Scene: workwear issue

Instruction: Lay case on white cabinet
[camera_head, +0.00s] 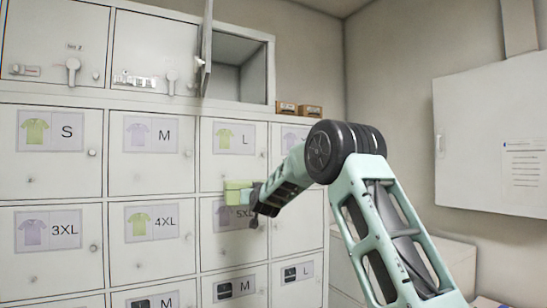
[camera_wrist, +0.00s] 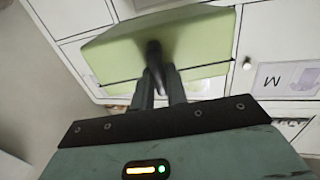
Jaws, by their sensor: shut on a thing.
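A light green case (camera_head: 236,191) is held in front of the white lockers, between the L and 5XL doors in the head view. My gripper (camera_head: 256,198) is shut on it at its right end. In the wrist view the green case (camera_wrist: 108,58) fills the upper middle, and my fingers (camera_wrist: 155,60) grip it with dark tips. The white cabinet (camera_head: 152,178) with labelled doors stands behind the case. A gap between case and doors cannot be judged.
An upper locker door (camera_head: 206,50) stands open, showing an empty compartment (camera_head: 240,68). A white wall-mounted box (camera_head: 485,145) hangs at right. A low pale unit (camera_head: 448,258) stands behind my arm.

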